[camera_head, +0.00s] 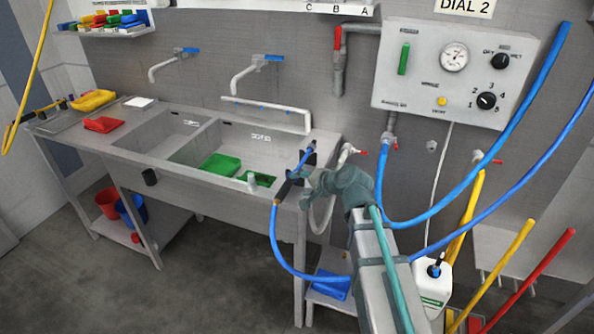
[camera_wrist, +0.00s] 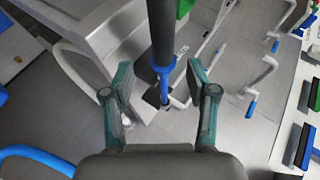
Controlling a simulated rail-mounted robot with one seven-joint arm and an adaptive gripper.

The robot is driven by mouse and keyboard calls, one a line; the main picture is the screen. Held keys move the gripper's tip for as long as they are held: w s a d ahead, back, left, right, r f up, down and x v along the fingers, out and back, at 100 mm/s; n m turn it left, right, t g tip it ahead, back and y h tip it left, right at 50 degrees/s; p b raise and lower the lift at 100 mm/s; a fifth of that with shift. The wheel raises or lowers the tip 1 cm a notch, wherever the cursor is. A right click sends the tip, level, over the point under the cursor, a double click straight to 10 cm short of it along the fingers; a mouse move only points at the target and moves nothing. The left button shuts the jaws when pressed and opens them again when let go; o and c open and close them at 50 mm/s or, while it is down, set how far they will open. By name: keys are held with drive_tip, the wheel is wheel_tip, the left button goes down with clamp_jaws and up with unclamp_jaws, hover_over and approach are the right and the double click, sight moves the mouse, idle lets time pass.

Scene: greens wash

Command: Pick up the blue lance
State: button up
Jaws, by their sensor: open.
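The blue lance (camera_head: 284,189) is at the right front corner of the sink bench, with a dark grip, a blue part near its upper end and a blue hose (camera_head: 273,240) hanging below. My gripper (camera_head: 297,186) is right beside it, and its fingers partly hide it. In the wrist view the lance (camera_wrist: 162,32) runs from the top edge to between the two fingertips of my open gripper (camera_wrist: 158,76). The fingers show gaps on both sides of it. I cannot tell how deep it sits between them.
The sink bench (camera_head: 85,142) has two basins, a green tray (camera_head: 220,166) in one. Wall taps (camera_head: 258,62) stand behind. A dial panel (camera_head: 455,70) and looping blue hose (camera_head: 470,205) are at right. A white canister (camera_head: 432,285) and coloured poles (camera_head: 505,275) stand below.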

sight(292, 183)
drive_tip(key=p+x, duration=0.2)
drive_tip(key=x, duration=0.3)
drive_tip(key=shift+w+a+r, duration=0.1)
drive_tip(key=shift+a+r, duration=0.05)
drive_tip(key=shift+r, duration=0.05)
drive_tip(key=shift+w+a+f, duration=0.15)
drive_tip(key=shift+a+f, duration=0.05)
drive_tip(key=shift+f, duration=0.05)
drive_tip(key=shift+c, duration=0.3)
drive_tip(key=c, duration=0.8)
